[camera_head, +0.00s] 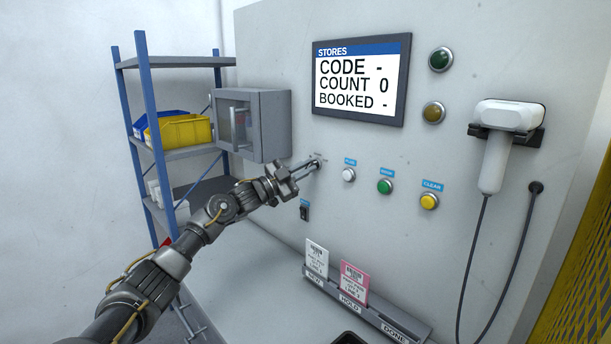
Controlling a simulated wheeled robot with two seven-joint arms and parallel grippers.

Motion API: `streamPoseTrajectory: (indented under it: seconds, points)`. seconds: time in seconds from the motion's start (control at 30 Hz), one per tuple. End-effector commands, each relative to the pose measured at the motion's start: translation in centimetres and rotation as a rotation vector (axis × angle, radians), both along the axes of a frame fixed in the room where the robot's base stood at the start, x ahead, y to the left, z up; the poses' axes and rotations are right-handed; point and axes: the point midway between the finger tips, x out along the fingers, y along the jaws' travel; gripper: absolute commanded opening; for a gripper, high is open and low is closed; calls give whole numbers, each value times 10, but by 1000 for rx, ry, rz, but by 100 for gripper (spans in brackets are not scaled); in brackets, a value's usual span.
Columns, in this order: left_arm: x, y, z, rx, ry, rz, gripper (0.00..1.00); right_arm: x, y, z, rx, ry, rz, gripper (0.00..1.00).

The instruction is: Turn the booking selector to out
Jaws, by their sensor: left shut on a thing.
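The booking selector (317,162) is on the grey panel, left of the white button. My left gripper (308,168) reaches it from the left, with its fingertips at the selector and shut on it. The fingers hide most of the selector, so I cannot tell which way it points. The stores screen (360,82) above reads CODE -, COUNT 0, BOOKED -. My right gripper is not in view.
White (348,175), green (385,186) and yellow (429,201) buttons run right of the selector. A small black switch (304,211) is below. A scanner (497,150) hangs at right. A card rack (365,306) stands below; a grey cabinet (268,125) juts out at left.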

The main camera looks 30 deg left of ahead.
Motion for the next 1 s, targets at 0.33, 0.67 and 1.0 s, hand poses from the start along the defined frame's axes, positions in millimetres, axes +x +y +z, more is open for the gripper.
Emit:
streamPoseTrajectory:
  seconds: [0.33,0.67,1.0]
  points:
    - [0,1,0,237,-82,2,0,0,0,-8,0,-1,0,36]
    - [0,0,0,343,-118,1,0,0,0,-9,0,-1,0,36]
    - [0,0,-1,361,-123,1,0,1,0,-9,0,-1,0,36]
